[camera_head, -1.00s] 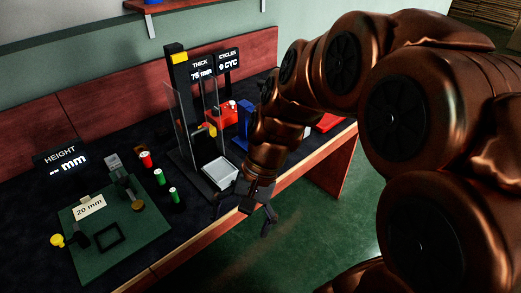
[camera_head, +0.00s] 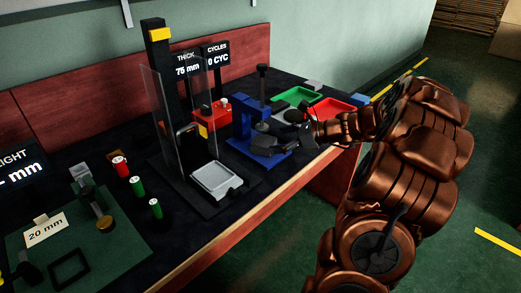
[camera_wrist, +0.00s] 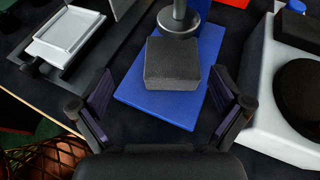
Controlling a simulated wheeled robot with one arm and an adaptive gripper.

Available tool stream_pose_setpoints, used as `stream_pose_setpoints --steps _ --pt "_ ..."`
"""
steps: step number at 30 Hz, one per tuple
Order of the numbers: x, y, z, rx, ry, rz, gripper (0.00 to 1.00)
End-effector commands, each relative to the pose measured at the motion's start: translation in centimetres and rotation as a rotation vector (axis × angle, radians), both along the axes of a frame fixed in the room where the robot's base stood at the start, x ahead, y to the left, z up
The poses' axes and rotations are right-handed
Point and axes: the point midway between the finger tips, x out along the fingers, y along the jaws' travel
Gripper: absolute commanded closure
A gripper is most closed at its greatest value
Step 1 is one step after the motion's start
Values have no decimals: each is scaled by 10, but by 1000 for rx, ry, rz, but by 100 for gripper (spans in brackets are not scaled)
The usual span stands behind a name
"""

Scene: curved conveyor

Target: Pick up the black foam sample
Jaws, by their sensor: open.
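The black foam sample (camera_wrist: 172,63) is a dark grey-black block in the wrist view. It rests on the blue base plate (camera_wrist: 180,112) of the blue press, beside the round metal foot (camera_wrist: 178,22) of the press. My gripper (camera_wrist: 162,73) is open and empty, with one finger to each side of the block and clear gaps between. I cannot tell how far above the plate the fingertips are. In the head view my gripper (camera_head: 300,136) is at the right of the blue press (camera_head: 243,122); the foam is hard to make out there.
A white block with a black disc (camera_wrist: 302,90) stands close to the right finger. A light tray (camera_wrist: 68,38) is on the left. A clear guard (camera_head: 180,115) stands left of the blue press.

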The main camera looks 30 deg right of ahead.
Motion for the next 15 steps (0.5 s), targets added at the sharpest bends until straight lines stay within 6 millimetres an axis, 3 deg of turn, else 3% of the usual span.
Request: stream_pose_setpoints --steps 4,15 --pt "2 -14 -8 27 2 -42 0" --pt "26 1 -24 26 4 -48 0"
